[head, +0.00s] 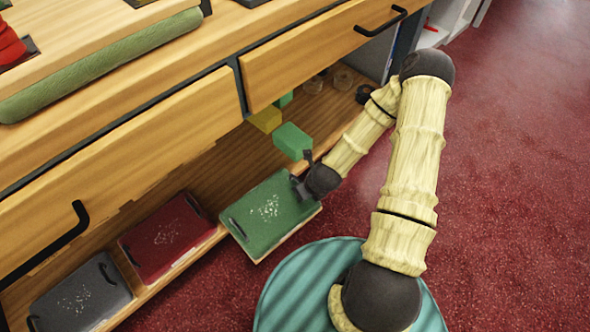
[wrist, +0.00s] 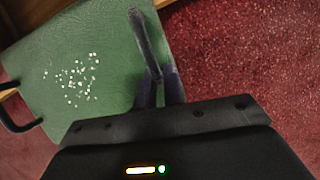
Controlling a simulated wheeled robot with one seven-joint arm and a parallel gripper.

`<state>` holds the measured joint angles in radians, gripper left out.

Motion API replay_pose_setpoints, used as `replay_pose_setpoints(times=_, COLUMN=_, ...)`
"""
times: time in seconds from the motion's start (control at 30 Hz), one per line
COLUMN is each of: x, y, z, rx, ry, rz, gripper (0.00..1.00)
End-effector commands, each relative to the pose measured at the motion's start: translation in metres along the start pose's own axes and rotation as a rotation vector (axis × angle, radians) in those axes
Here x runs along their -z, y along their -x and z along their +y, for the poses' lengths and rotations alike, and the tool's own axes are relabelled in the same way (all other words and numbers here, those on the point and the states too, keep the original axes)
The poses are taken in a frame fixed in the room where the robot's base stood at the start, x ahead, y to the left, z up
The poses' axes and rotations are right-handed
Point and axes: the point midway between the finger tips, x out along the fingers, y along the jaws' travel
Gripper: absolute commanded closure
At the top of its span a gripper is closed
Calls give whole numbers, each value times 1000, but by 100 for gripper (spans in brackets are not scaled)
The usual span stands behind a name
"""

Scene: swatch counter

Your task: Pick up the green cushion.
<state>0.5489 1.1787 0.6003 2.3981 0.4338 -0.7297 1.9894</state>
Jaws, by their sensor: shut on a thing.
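My gripper (head: 303,182) is at the right edge of a flat green tray (head: 262,232) with white specks and dark handles. In the wrist view my fingers (wrist: 159,82) close on the dark bar handle (wrist: 146,40) at the tray's edge; the green surface (wrist: 112,100) lies left of them. A long, rounded green pad (head: 100,66), which looks like a cushion, lies on the counter at upper left, well apart from my gripper. A small green block (head: 292,141) is just beyond my gripper. I cannot tell which green thing is the cushion.
A red tray (head: 150,262) and a grey tray (head: 98,312) lie on the low wooden shelf. A yellow block (head: 266,120) stands farther back. Wooden drawers (head: 120,150) with black handles overhang the shelf. Red carpet (head: 510,190) is open at the right.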

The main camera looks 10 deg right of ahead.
Motion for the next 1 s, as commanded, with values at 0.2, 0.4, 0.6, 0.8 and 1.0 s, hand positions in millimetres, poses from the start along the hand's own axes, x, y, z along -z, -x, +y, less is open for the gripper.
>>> replay_pose_setpoints(times=0.2, x=39, y=18, z=1, rx=-2, ry=-1, rz=2, gripper=100)
replay_pose_setpoints(times=0.4, x=51, y=22, z=1, rx=0, ry=1, rz=-1, gripper=100)
replay_pose_setpoints(times=0.6, x=52, y=22, z=1, rx=0, ry=1, rz=-1, gripper=100)
replay_pose_setpoints(times=0.8, x=52, y=22, z=1, rx=0, ry=1, rz=-1, gripper=100)
replay_pose_setpoints(times=1.0, x=51, y=23, z=1, rx=0, ry=1, rz=-1, gripper=100)
